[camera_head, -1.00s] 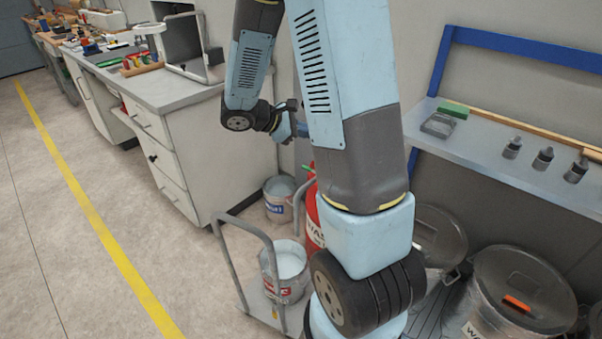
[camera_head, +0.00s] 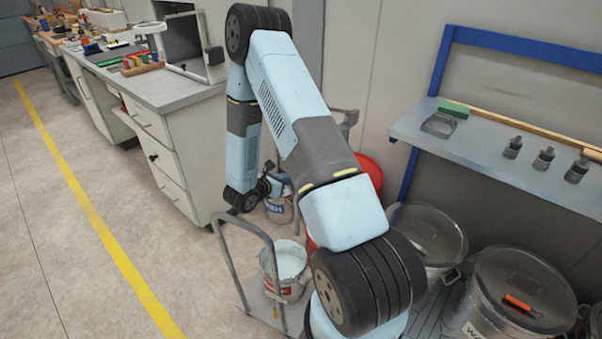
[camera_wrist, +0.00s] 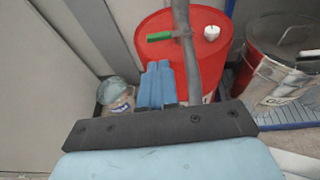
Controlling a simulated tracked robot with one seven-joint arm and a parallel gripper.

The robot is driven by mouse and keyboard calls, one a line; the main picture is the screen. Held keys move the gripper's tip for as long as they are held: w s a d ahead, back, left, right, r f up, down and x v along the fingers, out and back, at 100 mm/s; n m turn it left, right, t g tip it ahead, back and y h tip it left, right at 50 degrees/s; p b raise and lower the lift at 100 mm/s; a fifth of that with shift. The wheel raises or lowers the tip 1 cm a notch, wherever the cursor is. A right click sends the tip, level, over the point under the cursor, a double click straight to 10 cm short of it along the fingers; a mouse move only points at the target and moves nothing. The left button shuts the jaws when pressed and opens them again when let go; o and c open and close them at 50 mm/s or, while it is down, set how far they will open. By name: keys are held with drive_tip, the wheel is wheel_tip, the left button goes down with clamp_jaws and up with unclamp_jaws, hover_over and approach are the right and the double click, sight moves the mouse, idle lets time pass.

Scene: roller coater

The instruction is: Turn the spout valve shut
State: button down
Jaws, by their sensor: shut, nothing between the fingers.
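In the wrist view, a green handle (camera_wrist: 159,36) sticks out to the left of an upright grey pipe (camera_wrist: 186,60). This looks like the spout valve, in front of the red drum (camera_wrist: 153,20). My gripper (camera_wrist: 158,66) has its blue fingers together and empty, below the green handle and apart from it in the picture. In the head view, my gripper (camera_head: 281,184) is low, in front of a bucket (camera_head: 280,210). The red drum (camera_head: 371,172) is partly hidden by my arm there, and the green handle cannot be made out.
A grey trolley handle (camera_head: 228,255) and a bucket (camera_head: 288,262) on the trolley stand below my gripper. The white cabinet (camera_head: 190,160) is at left. Lidded bins (camera_head: 520,285) and a wall shelf (camera_head: 490,160) are at right. The floor at left is clear.

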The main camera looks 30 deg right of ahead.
drive_tip(key=x, duration=1)
drive_tip(key=shift+f, duration=0.25)
